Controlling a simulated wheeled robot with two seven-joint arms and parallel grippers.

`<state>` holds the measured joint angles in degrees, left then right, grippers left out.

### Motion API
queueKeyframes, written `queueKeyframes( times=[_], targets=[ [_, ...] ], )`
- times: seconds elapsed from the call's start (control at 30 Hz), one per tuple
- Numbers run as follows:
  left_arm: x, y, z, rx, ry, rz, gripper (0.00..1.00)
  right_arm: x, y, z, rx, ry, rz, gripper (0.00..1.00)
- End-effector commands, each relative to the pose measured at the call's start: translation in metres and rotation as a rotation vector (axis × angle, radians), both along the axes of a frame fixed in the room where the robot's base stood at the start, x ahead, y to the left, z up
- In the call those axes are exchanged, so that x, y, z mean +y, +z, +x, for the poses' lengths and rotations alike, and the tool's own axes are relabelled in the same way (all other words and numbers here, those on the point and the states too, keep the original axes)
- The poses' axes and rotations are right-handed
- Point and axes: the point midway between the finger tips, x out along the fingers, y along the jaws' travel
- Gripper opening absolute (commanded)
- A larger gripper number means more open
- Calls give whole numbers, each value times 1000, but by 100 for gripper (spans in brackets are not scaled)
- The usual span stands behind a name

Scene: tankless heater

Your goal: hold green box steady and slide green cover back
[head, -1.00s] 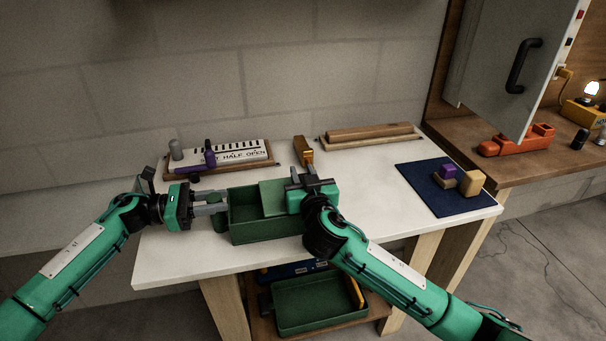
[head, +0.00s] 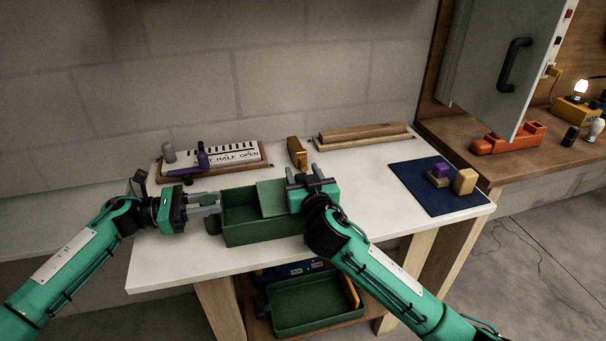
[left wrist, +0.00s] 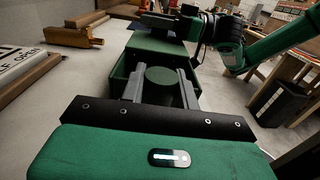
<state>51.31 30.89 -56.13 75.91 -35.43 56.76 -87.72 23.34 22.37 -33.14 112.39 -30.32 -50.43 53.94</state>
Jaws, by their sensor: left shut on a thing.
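The green box (head: 262,233) stands on the white table, its left part open at the top. The green cover (head: 271,197) lies over the middle and right of the box. My left gripper (head: 215,205) is at the box's left end, its fingers around a round green knob (left wrist: 162,88) on that end, seen in the left wrist view. My right gripper (head: 311,178) is over the right end of the cover; its fingertips are hidden, so its grip is unclear. It also shows at the top of the left wrist view (left wrist: 170,25).
A sign reading "half open" (head: 235,155) stands on a wooden base behind the box. A gold block (head: 297,153) and wooden bars (head: 362,135) are at the back. A blue mat (head: 425,195) with blocks lies right. A green tray (head: 305,305) is on the shelf below.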

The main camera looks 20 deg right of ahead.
Motion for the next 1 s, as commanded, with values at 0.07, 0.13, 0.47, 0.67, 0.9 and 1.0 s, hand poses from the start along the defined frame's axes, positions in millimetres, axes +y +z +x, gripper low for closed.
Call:
queueKeyframes(
  times=[0.07, 0.13, 0.47, 0.67, 0.9, 1.0],
  targets=[
    [0, -2, -1, 1, -1, 2, 0, 1, 0, -1, 0, 1, 1, 49],
    [-1, -2, -1, 1, -1, 2, 0, 1, -1, -3, 1, 2, 1, 49],
    [-1, -2, -1, 1, -3, 2, 0, 2, -1, -53, 2, 2, 4, 49],
    [-1, -2, -1, 1, -3, 2, 0, 2, -1, -89, 2, 1, 4, 49],
    [-2, -2, -1, 1, -3, 1, 0, 2, -1, -115, 1, 0, 1, 49],
    [-2, -2, -1, 1, -4, 1, 0, 2, 0, -119, 0, 0, 1, 49]
  ],
)
